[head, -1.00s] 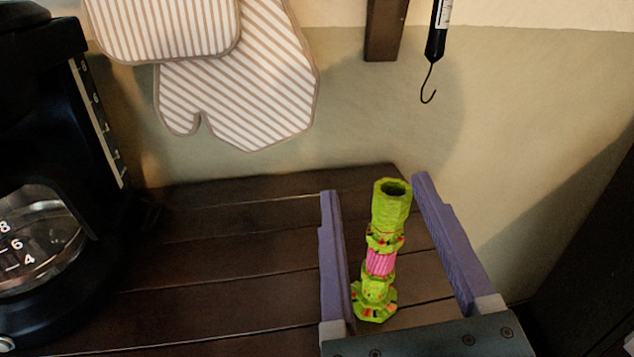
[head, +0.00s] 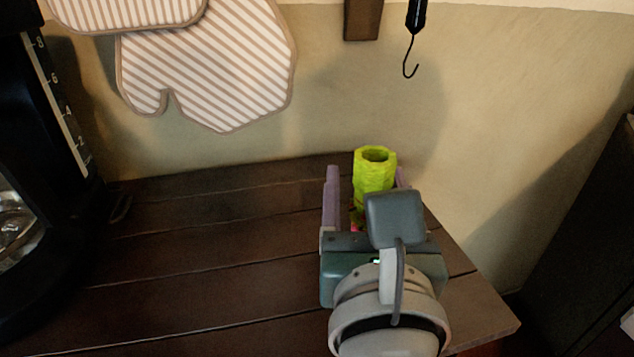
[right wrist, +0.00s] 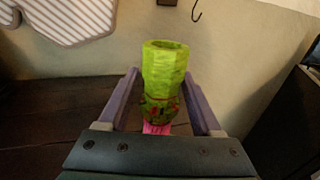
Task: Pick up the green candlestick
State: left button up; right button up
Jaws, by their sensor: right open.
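The green candlestick (head: 374,170) stands upright on the dark wooden shelf, near its back right part. My right gripper is open, with one purple finger on each side of the candlestick. The right wrist view shows the candlestick (right wrist: 163,80) between the two fingers of the right gripper (right wrist: 160,88), with small gaps beside it. Its base is hidden there by the gripper body. My left gripper is not in view.
A black coffee maker (head: 40,130) stands at the left of the shelf (head: 210,255). Striped oven mitts (head: 215,70) and a black hook (head: 411,58) hang on the wall behind. The shelf's right edge is close to the gripper. The middle of the shelf is clear.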

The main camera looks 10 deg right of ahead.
jog(key=shift+w+d, duration=0.1)
jog(key=shift+w, duration=0.15)
grip_shut()
dwell(0.3)
dwell(0.9)
